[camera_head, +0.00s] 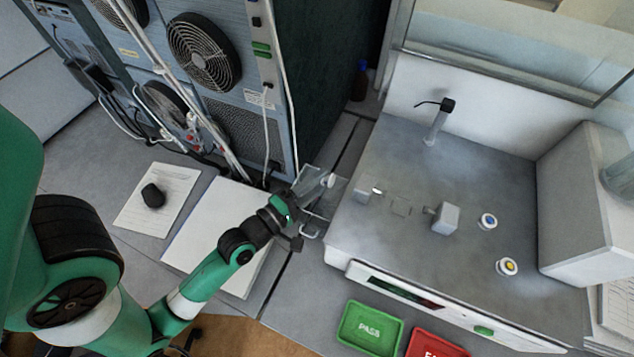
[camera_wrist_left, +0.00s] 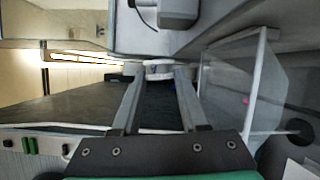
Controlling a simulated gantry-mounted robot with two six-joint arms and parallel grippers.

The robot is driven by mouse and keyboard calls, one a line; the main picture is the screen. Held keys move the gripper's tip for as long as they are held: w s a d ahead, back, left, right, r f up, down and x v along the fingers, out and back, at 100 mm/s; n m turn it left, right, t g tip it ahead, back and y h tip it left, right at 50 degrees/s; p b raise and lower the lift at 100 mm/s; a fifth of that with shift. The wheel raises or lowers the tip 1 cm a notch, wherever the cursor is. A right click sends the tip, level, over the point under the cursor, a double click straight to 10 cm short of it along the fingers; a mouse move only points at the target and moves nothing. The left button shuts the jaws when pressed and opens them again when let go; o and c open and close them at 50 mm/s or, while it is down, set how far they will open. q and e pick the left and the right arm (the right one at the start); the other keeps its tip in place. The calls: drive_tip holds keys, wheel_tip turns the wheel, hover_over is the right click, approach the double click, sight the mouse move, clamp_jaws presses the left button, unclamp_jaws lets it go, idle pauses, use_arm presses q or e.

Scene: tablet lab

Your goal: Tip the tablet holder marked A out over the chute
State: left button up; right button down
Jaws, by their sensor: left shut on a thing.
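My left gripper (camera_head: 325,183) reaches in over a clear-walled open box (camera_head: 330,208), which looks like the chute, between the cabinet and the grey machine. In the left wrist view, its two fingers (camera_wrist_left: 159,79) are shut on a small white round holder (camera_wrist_left: 158,68). The holder also shows as a small white piece (camera_head: 330,179) at the fingertips in the head view. I cannot read a letter on it. The box's clear wall (camera_wrist_left: 240,85) stands to the right of the fingers in the wrist view. My right gripper is not in view.
The grey machine (camera_head: 400,170) carries metal blocks and two round pieces, one blue-centred (camera_head: 488,221), one yellow-centred (camera_head: 507,267). A green PASS tray (camera_head: 369,328) and a red tray (camera_head: 437,346) lie in front. A cabinet with fans (camera_head: 235,95) stands close behind my left gripper.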

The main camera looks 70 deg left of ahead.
use_arm(q)
drive_tip(key=shift+s+a+f+n+t+y+b, duration=0.3)
drive_tip(key=shift+n+y+b, duration=0.4)
drive_tip(key=shift+n, duration=0.95)
drive_tip(key=shift+s+a+f+n+t+y+b, duration=0.1)
drive_tip(key=shift+f+n+t+y+b, duration=0.2)
drive_tip(key=shift+n+b, duration=0.95)
drive_tip(key=shift+s+a+f+n+t+y+b, duration=0.15)
drive_tip(key=shift+n+t+y+b, duration=0.4)
drive_tip(key=shift+n, duration=1.45)
